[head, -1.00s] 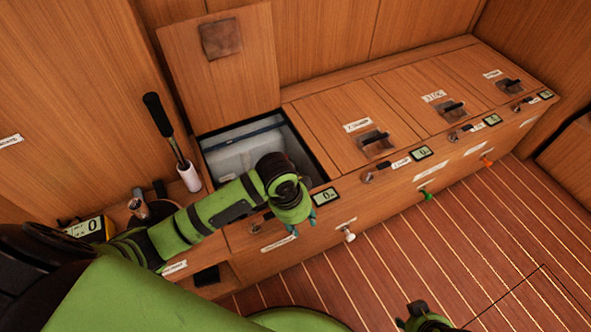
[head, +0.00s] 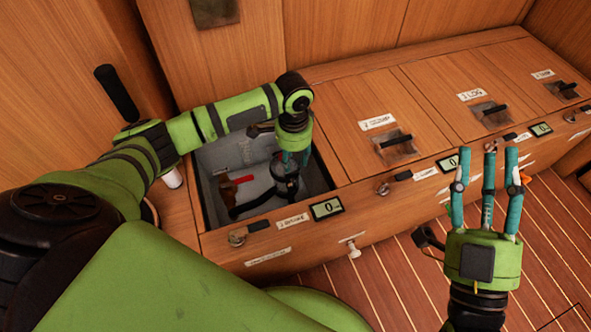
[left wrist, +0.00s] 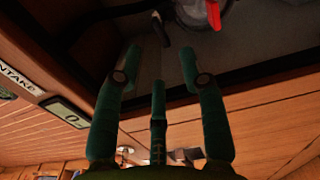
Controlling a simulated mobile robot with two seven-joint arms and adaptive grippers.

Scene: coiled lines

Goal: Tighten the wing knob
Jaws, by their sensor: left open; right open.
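The open compartment (head: 213,207) in the wooden bench holds a red piece with a handle-like shape (head: 236,187) and a dark round fitting (head: 284,186). I cannot tell for sure which part is the wing knob. My left gripper (head: 292,160) points down into the compartment, just above the dark fitting and partly covering it. In the left wrist view its teal fingers (left wrist: 158,65) are spread with nothing between them. The red piece (left wrist: 213,13) and a black bar end (left wrist: 160,28) lie beyond the fingertips. My right gripper (head: 487,155) is open and empty, fingers up, in front of the bench.
Closed lids with dark latches (head: 397,145) continue to the right. The bench front carries small displays (head: 327,208) and a white pull knob (head: 353,249). A black-handled tool (head: 117,93) stands left of the compartment. The striped floor (head: 385,285) is clear.

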